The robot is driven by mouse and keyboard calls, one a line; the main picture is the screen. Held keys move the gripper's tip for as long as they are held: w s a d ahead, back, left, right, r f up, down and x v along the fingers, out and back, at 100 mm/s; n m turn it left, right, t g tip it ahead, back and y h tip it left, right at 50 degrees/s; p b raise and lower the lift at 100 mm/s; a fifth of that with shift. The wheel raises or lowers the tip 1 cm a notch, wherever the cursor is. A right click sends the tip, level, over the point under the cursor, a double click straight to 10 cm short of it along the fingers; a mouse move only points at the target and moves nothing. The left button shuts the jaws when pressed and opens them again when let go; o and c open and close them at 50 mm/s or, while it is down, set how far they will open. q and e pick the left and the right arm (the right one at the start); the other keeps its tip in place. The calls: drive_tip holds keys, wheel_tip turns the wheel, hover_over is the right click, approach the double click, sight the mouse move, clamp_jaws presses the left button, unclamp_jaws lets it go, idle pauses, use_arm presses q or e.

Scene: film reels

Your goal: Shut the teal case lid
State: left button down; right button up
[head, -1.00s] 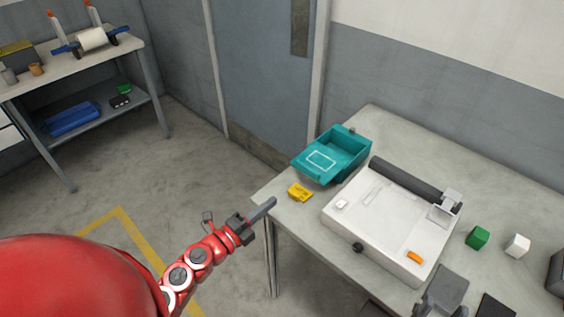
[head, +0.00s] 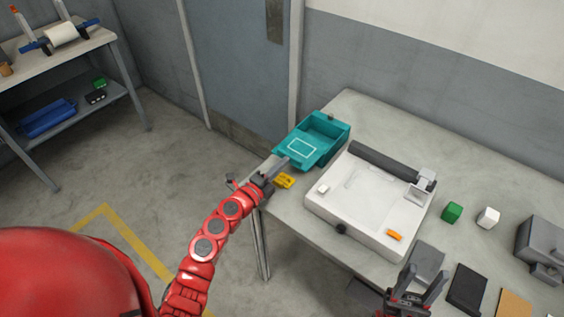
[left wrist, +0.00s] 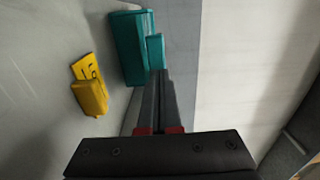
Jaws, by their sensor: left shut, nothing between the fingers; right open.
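The teal case (head: 334,127) stands open near the table's far left corner. Its lid (head: 302,148), marked with a white outline, is folded out toward the near left side. My left gripper (head: 284,163) is shut and empty, with its tips at the lid's near left edge; I cannot tell whether they touch. In the left wrist view the case (left wrist: 128,48) and the lid (left wrist: 155,50) show just beyond the shut fingertips (left wrist: 159,74). My right gripper (head: 421,274) is open and empty at the table's near side, far from the case.
A yellow object (head: 285,181) lies just right of my left gripper. A white machine with a dark roller (head: 365,205) stands right of the case. Green (head: 452,212) and white (head: 488,217) cubes lie further right. The floor left of the table is clear.

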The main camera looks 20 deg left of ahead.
sight(301, 149)
use_arm(q)
drive_tip(key=shift+w, duration=0.1)
drive_tip(key=b+x, duration=0.1)
drive_tip(key=x, duration=0.8)
drive_tip(key=shift+f+b, duration=0.15)
drive_tip(key=shift+b, duration=0.25)
drive_tip(key=shift+w+d, duration=0.1)
drive_tip(key=shift+w, duration=0.2)
drive_tip(key=shift+r, duration=0.3)
drive_tip(key=shift+r, duration=0.1)
